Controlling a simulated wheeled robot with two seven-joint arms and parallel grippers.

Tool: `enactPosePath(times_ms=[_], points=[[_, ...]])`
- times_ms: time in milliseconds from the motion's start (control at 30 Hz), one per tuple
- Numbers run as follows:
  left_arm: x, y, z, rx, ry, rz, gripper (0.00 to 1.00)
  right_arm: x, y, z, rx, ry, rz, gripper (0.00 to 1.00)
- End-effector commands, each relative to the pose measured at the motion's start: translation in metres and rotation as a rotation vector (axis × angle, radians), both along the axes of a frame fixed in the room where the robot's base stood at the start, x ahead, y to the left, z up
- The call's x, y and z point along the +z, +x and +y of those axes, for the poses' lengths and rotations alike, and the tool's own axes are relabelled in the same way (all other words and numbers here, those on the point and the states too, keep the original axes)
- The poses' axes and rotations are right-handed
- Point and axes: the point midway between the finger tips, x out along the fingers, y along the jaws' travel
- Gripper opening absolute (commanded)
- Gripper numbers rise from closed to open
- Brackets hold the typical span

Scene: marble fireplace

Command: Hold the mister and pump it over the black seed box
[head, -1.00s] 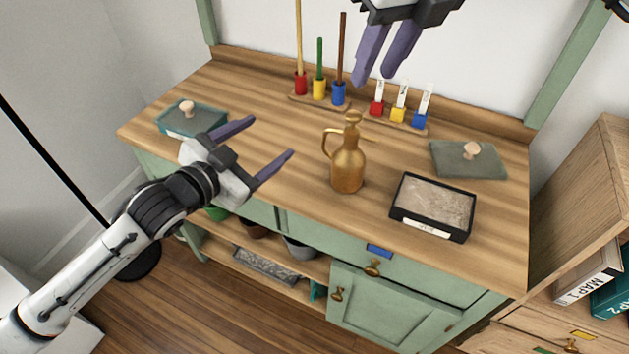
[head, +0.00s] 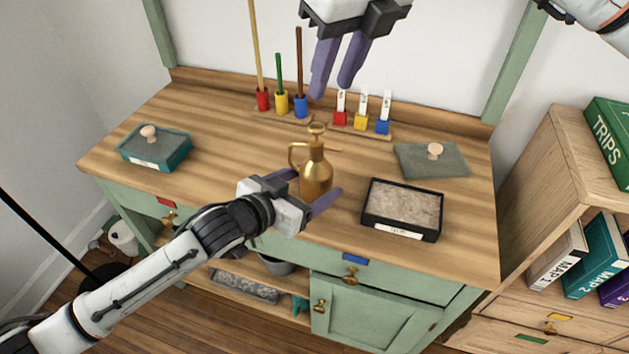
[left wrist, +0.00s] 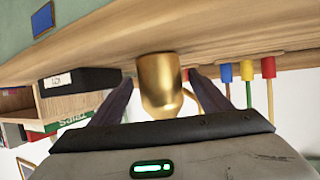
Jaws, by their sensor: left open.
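The brass mister (head: 316,172) stands upright on the wooden bench top, its pump knob on top and its loop handle to the left. My left gripper (head: 308,188) is open and low at the mister's front, a purple finger on either side of its body. In the left wrist view the mister (left wrist: 160,84) sits between the two spread fingers, with gaps showing on both sides. The black seed box (head: 402,207), filled with pale soil, lies to the right of the mister; it also shows in the left wrist view (left wrist: 82,80). My right gripper (head: 332,90) is open and empty, high above the bench's back.
A teal lidded box (head: 155,150) stands at the left. A grey-green lid (head: 432,160) with a knob lies behind the seed box. Tools in coloured holders (head: 281,102) and labelled markers (head: 361,118) line the back. A wooden shelf (head: 560,170) stands at the right.

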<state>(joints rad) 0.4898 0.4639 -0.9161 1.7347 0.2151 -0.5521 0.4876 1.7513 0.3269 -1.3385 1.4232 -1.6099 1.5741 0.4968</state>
Motion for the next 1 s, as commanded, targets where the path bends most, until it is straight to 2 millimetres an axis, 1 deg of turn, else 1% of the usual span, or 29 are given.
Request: enactPosePath(times_ms=[33, 167, 467, 500, 567, 700, 800, 833, 867, 1000], points=[[-0.0019, 0.0043, -0.0038, -0.001, 0.0, 0.0, 0.71, 0.0, -0.0001, 0.0001, 0.0, 0.0, 0.0, 0.31], [-0.0057, 0.0107, -0.0082, 0.0, 0.001, 0.0, 0.71, 0.0, -0.0001, 0.0001, 0.0, 0.0, 0.0, 0.31], [-0.0066, 0.0123, -0.0097, 0.0, 0.001, -0.001, 0.71, 0.0001, -0.0001, 0.0001, 0.0, 0.0, 0.0, 0.31], [-0.0067, 0.0123, -0.0095, 0.0, 0.001, -0.001, 0.68, 0.0001, -0.0001, 0.0001, 0.0, 0.0, 0.0, 0.31], [-0.0067, 0.0123, -0.0095, 0.0, 0.001, -0.001, 0.57, 0.0, -0.0001, 0.0001, 0.0, 0.0, 0.0, 0.31], [-0.0065, 0.0123, -0.0094, 0.0, 0.001, -0.001, 0.34, 0.0, -0.0001, 0.0001, 0.0, 0.0, 0.0, 0.31], [-0.0064, 0.0123, -0.0093, 0.0, 0.001, -0.001, 0.18, 0.0, 0.0, 0.0, 0.0, 0.0, 0.0, 0.31], [-0.0064, 0.0124, -0.0092, 0.0, 0.001, -0.001, 0.18, 0.0, 0.0, 0.0, 0.0, 0.0, 0.0, 0.3], [-0.0063, 0.0124, -0.0092, 0.0, 0.001, -0.001, 0.18, 0.0, 0.0, 0.0, 0.0, 0.0, 0.0, 0.24], [-0.0061, 0.0124, -0.0092, 0.0, 0.0, -0.001, 0.18, 0.0001, -0.0001, 0.0001, 0.0, 0.0, 0.0, 0.01]])
